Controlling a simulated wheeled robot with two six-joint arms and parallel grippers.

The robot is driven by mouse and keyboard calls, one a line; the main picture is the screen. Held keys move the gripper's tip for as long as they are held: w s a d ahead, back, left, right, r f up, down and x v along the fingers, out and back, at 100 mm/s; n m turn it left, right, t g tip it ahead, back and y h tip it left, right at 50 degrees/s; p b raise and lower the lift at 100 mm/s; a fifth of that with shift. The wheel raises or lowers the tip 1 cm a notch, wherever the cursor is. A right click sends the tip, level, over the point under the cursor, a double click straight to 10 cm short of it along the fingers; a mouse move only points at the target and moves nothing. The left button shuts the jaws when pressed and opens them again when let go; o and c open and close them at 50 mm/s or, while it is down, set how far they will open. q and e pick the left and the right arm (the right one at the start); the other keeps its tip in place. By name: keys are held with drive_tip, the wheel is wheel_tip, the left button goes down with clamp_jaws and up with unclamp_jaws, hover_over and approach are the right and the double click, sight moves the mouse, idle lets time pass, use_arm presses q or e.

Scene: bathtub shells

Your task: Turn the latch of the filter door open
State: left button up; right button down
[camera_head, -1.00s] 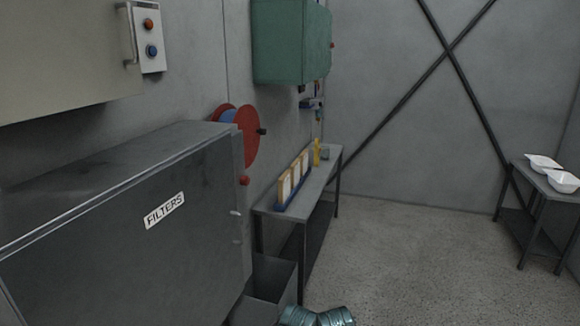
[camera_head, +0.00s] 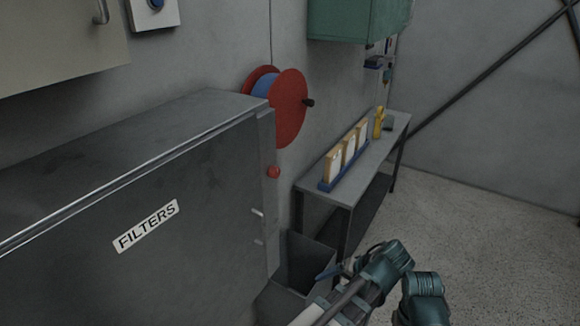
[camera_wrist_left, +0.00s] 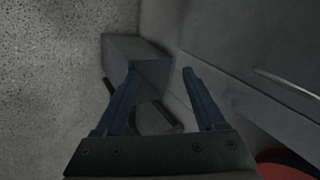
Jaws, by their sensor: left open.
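The filter door (camera_head: 90,270) is the dark grey front of a metal cabinet with a white FILTERS label (camera_head: 146,226). It looks closed. Two small pale metal pieces (camera_head: 258,213) stick out at its right edge; I cannot tell whether either is the latch. My left gripper (camera_head: 328,272) is low to the right of the cabinet, apart from the door. In the left wrist view its two blue fingers (camera_wrist_left: 160,74) are spread and nothing is between them. My right gripper is not in view.
A grey open bin (camera_head: 308,262) stands on the floor beside the cabinet. A narrow table (camera_head: 313,190) holds a blue rack of framed filters (camera_head: 346,153). The floor to the right is clear.

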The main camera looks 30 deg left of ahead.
use_arm(q)
drive_tip(key=w+a+r+n+y+p, duration=0.1)
drive_tip(key=w+a+r+n+y, duration=0.25)
drive_tip(key=r, duration=0.35)
drive_tip(key=w+a+r+n+y+p, duration=0.1)
drive_tip(key=w+a+r+n+y, duration=0.1)
drive_tip(key=w+r+n+y, duration=0.3)
drive_tip(key=n+y+p, duration=0.1)
drive_tip(key=n+y, duration=0.2)
drive_tip(key=n, duration=0.1)
approach(278, 174)
drive_tip(key=shift+h, duration=0.25)
drive_tip(key=a, duration=0.8)
drive_tip(key=shift+w+r, duration=0.1)
drive_tip(key=shift+r, duration=0.25)
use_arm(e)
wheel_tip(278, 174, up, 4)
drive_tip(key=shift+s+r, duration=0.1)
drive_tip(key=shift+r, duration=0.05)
use_arm(q)
drive_tip(key=shift+c, duration=0.3)
clamp_jaws()
